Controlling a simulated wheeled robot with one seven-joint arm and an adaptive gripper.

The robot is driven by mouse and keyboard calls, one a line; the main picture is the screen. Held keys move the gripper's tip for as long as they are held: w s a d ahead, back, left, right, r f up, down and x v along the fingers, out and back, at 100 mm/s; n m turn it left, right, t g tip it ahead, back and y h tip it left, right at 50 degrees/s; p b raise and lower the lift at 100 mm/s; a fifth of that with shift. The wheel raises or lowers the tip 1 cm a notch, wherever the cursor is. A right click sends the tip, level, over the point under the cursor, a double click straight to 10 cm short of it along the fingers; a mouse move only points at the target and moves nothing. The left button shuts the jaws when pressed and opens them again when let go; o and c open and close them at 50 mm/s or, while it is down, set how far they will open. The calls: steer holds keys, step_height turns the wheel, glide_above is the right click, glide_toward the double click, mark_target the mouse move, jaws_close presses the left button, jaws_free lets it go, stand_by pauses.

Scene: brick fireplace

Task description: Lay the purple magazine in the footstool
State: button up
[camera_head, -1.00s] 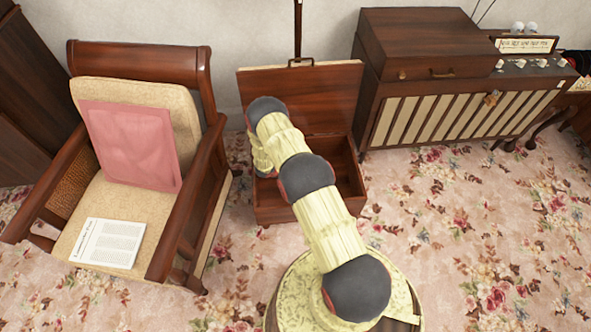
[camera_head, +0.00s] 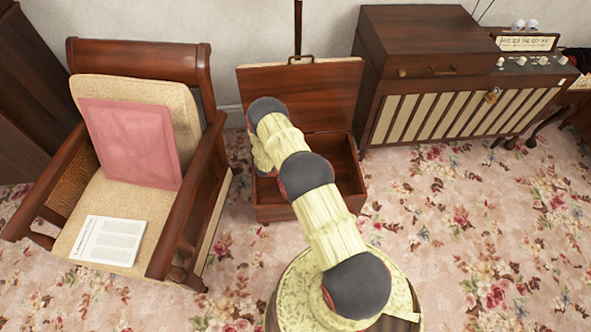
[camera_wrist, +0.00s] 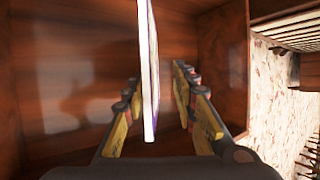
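The footstool (camera_head: 275,213) is a dark wooden box with its lid raised, standing between the armchair and the radio cabinet. My arm reaches down into it and hides much of its inside in the head view. In the wrist view my gripper (camera_wrist: 155,78) is inside the wooden box, its two fingers spread apart. The magazine (camera_wrist: 147,60) shows edge-on between them, a thin pale sheet with a strip of purple on its right side. Gaps show between it and both fingers.
An armchair (camera_head: 192,235) with a pink cushion (camera_head: 133,145) and a white printed paper (camera_head: 108,240) stands at the left. A wooden radio cabinet (camera_head: 415,45) stands at the right. The flowered carpet (camera_head: 470,215) at front right is clear.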

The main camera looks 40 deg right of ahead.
steer(key=w+v, duration=0.1)
steer(key=v, duration=1.1)
steer(key=shift+s, duration=0.45)
